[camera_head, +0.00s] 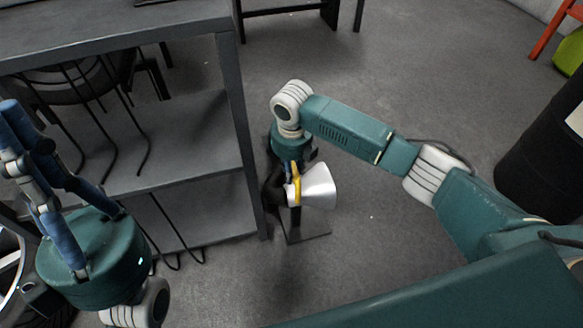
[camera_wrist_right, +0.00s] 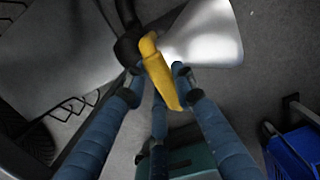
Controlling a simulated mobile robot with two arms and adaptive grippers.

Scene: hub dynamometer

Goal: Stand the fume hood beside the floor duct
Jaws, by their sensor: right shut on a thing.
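The fume hood (camera_head: 319,187) is a silver-white cone with a yellow handle, a black hose or arm and a flat dark base plate (camera_head: 306,230). My right gripper (camera_head: 292,172) points down at it, beside the grey shelf's end. In the right wrist view the blue fingers (camera_wrist_right: 157,72) are closed around the yellow handle (camera_wrist_right: 160,75), with the silver cone (camera_wrist_right: 207,38) just beyond. Whether the base touches the floor I cannot tell. My left gripper (camera_head: 45,190) is empty at the left, its blue fingers spread. I cannot pick out the floor duct for certain.
A grey shelf unit (camera_head: 190,115) stands left of the hood, with dark wire items on it. A black drum (camera_head: 545,150) stands at the right. A blue crate (camera_wrist_right: 293,152) shows in the right wrist view. The floor (camera_head: 400,90) behind my right arm is clear.

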